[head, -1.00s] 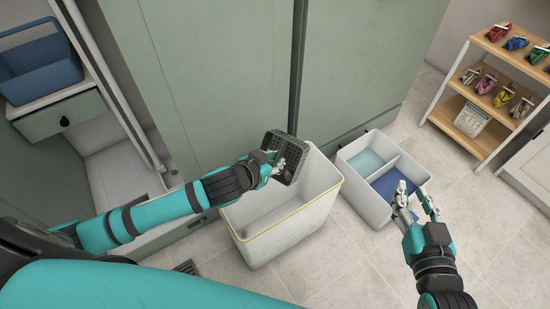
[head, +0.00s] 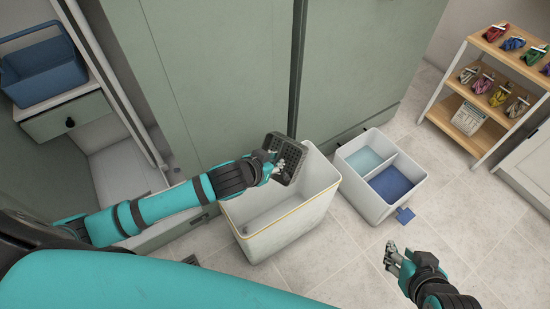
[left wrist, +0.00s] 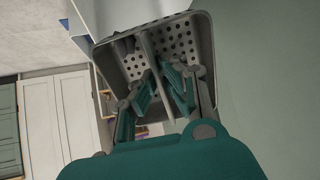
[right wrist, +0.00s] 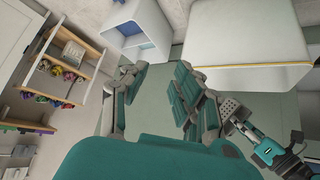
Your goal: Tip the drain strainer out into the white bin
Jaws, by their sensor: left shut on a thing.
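The drain strainer (head: 291,158) is a dark grey perforated basket. My left gripper (head: 275,166) is shut on it and holds it tilted over the back part of the white bin's opening. In the left wrist view the strainer (left wrist: 190,35) fills the top, with the fingers (left wrist: 163,88) closed around its central bar. My right gripper (head: 392,258) is open and empty, right of the bin.
A divided bin (head: 372,212) with light blue and blue compartments stands right of the white bin. A small blue piece (head: 405,215) lies beside it. Tall green cabinets (head: 220,80) rise behind. A shelf rack (head: 470,85) stands far right. The floor at lower right is clear.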

